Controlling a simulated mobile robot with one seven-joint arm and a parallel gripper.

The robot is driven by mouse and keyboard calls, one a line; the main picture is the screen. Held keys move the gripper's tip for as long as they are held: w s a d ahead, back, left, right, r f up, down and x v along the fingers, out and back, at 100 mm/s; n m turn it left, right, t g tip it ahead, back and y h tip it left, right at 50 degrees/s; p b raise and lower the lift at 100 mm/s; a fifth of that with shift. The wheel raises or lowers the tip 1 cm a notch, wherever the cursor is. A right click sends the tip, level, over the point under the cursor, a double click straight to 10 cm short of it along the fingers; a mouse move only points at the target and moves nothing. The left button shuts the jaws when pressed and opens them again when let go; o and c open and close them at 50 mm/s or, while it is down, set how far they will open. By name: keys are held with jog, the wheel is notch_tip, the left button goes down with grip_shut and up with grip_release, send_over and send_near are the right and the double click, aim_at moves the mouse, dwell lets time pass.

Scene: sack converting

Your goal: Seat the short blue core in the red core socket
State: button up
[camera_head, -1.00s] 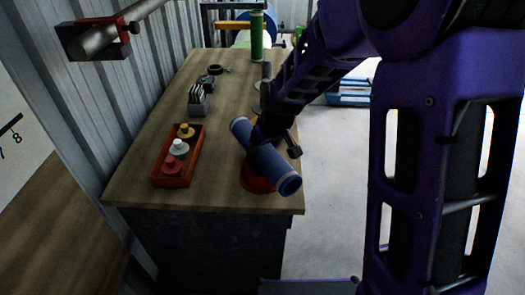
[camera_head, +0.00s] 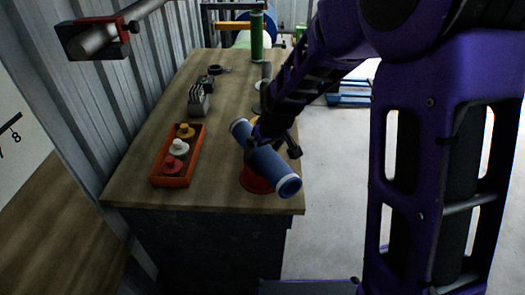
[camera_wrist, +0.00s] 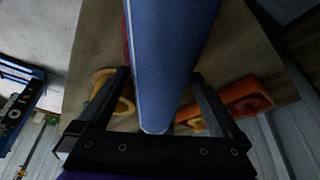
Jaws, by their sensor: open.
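The short blue core (camera_head: 268,162) is tilted, its near end pointing down and right, above the red core socket (camera_head: 256,182). Whether it touches the socket cannot be told; the core hides much of it. My gripper (camera_head: 256,143) is at the core's upper middle. In the wrist view the blue core (camera_wrist: 170,50) runs between the two fingers of my gripper (camera_wrist: 163,85), with visible gaps on both sides. The jaws are open around the core.
An orange tray (camera_head: 154,181) with red, white and yellow knobbed pieces stands left on the bench (camera_head: 215,195). A grey card holder (camera_head: 198,104) and a green cylinder (camera_head: 257,38) stand farther back. A yellow ring (camera_wrist: 102,78) shows beside the left finger in the wrist view.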

jog(key=p+v, duration=0.1)
jog(key=v, duration=1.1)
jog(key=shift+w+d+r, duration=0.1)
jog(key=shift+r, duration=0.15)
